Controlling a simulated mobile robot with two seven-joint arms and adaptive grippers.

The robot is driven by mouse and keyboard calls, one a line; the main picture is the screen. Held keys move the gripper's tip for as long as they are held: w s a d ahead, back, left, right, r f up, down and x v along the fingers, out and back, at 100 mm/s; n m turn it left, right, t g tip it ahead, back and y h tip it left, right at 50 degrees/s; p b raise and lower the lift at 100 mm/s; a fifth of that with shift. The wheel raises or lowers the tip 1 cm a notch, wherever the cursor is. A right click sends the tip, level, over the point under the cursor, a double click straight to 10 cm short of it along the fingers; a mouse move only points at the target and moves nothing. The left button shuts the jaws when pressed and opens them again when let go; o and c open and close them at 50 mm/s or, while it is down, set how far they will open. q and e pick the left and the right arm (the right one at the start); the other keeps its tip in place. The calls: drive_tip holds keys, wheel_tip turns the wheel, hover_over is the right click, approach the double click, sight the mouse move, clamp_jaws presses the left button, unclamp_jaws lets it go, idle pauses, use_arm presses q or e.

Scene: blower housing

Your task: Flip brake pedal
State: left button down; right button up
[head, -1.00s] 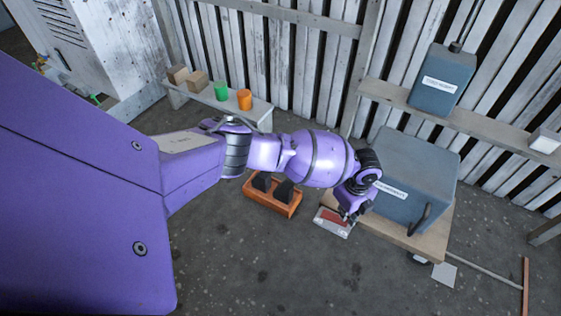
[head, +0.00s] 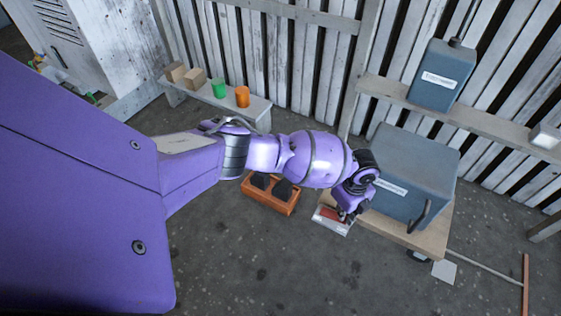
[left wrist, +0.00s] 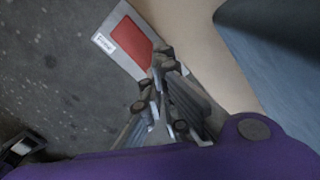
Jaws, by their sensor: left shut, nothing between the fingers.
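A red pedal plate (head: 329,214) sits on a pale base low on the floor, beside the wooden stand. The left wrist view shows the red plate (left wrist: 129,44) with a white label (left wrist: 104,43) too small to read. My left gripper (head: 343,213) is shut and empty, fingers pointing down at the right side of the red plate. In the left wrist view its fingertips (left wrist: 164,60) overlap the plate's lower right edge; I cannot tell whether they touch it. The gripper hides part of the plate in the head view. My right gripper is not in view.
A grey-blue box (head: 415,175) with a handle stands on a wooden stand (head: 400,232) right of the gripper. An orange box (head: 268,200) with two dark pedals lies left. A bench (head: 245,109) holds cups and blocks. The front floor is mostly clear.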

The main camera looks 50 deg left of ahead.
use_arm(q)
drive_tip(key=shift+f+b, duration=0.4)
drive_tip(key=shift+f, duration=0.1)
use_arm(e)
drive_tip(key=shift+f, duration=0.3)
